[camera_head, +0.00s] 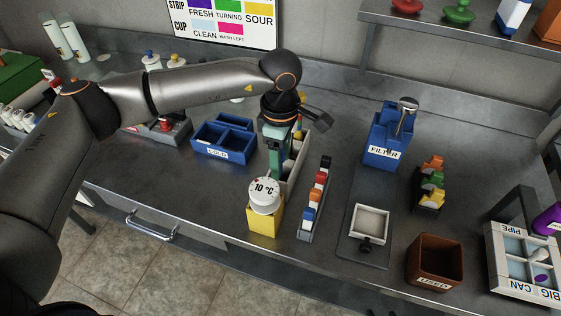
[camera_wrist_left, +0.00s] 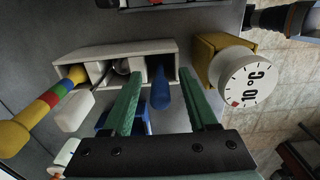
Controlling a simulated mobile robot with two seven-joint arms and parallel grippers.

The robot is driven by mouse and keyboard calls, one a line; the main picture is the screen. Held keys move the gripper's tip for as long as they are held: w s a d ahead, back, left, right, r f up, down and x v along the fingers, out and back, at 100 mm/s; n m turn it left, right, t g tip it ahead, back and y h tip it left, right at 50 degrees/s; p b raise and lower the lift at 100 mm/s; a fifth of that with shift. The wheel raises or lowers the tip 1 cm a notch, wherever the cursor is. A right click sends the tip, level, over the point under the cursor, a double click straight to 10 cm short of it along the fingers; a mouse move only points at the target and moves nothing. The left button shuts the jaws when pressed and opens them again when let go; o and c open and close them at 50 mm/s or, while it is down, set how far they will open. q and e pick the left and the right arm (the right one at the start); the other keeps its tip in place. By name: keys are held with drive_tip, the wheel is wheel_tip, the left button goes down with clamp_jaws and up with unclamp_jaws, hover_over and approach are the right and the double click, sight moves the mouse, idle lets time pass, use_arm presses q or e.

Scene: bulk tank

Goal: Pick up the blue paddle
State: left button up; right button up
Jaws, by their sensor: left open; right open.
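In the left wrist view, the blue paddle (camera_wrist_left: 160,88) shows as a blue handle in the right compartment of a grey rack (camera_wrist_left: 115,50). My left gripper (camera_wrist_left: 161,98) is open, with one green finger on each side of the blue handle. I cannot tell whether either finger touches it. In the head view, my left gripper (camera_head: 281,165) points down at the rack, behind the yellow block with the white dial. The arm and fingers hide most of the rack there, and I cannot make out the paddle. My right gripper is not in view.
A white 10 °C dial (camera_head: 265,194) on a yellow block stands close to the gripper. A striped yellow-ended handle (camera_wrist_left: 38,110) and a white piece share the rack. A rack of coloured pieces (camera_head: 313,205), a blue box (camera_head: 222,140) and a FILTER box (camera_head: 383,152) stand nearby.

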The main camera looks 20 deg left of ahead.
use_arm(q)
clamp_jaws()
idle(0.5)
